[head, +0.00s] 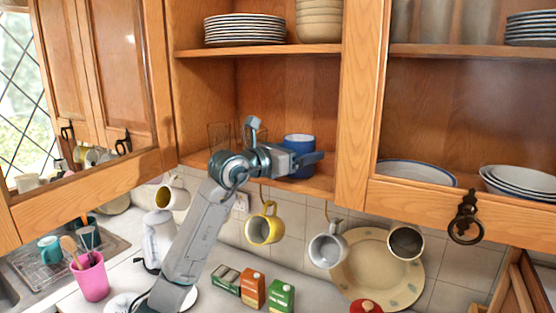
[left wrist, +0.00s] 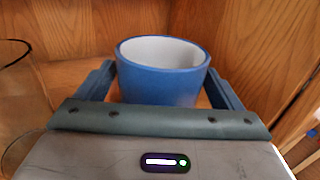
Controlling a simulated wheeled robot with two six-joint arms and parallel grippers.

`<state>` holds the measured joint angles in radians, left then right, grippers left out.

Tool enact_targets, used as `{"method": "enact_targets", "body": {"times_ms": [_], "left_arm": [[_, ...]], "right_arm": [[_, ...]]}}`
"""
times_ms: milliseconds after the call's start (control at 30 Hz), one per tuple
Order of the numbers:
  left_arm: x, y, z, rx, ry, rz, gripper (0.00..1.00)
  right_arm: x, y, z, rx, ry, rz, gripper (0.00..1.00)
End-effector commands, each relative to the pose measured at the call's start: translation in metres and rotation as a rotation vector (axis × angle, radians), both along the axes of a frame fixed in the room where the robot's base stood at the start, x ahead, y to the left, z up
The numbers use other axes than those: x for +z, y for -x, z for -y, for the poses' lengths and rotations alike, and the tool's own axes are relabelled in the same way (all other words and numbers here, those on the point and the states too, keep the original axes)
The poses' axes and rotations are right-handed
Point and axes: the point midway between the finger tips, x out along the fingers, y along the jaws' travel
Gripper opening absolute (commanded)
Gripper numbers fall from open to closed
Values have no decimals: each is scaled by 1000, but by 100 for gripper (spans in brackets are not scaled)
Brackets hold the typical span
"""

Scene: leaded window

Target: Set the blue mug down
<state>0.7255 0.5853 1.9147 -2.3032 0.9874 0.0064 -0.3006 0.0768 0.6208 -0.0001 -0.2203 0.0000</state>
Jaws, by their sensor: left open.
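The blue mug (head: 299,143) stands upright on the lower shelf (head: 318,181) of the open middle cupboard, near its right side. My left gripper (head: 313,161) reaches in from the left, just in front of the mug. In the left wrist view the mug (left wrist: 163,72) shows its white inside, and its base is hidden behind the gripper body. My left gripper (left wrist: 163,88) is open, with one finger on each side of the mug. A gap shows beside the fingers, though contact lower down cannot be seen. My right gripper is not in view.
Clear glasses (head: 219,136) stand on the same shelf, left of the mug. Plates (head: 245,30) and bowls (head: 319,20) fill the shelf above. A yellow mug (head: 264,228) and a white mug (head: 327,247) hang below. The cupboard's frame post (head: 356,100) is close on the right.

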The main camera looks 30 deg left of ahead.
Motion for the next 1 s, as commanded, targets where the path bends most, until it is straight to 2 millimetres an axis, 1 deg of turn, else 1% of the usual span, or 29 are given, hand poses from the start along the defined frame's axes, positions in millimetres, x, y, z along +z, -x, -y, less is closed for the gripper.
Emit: {"method": "enact_targets", "body": {"times_ms": [33,200,533,700,800,1000], "left_arm": [[-7,8,-4,3,-6,2,88],[-8,35,-13,4,-8,3,88],[-6,81,-29,4,-6,1,88],[-4,96,-34,2,-3,0,88],[-3,101,-35,2,-3,0,88],[-1,104,-36,0,0,0,88]], "right_arm": [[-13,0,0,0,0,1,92],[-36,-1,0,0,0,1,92],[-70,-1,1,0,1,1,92],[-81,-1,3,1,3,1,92],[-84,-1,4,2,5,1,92],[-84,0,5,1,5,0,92]]}}
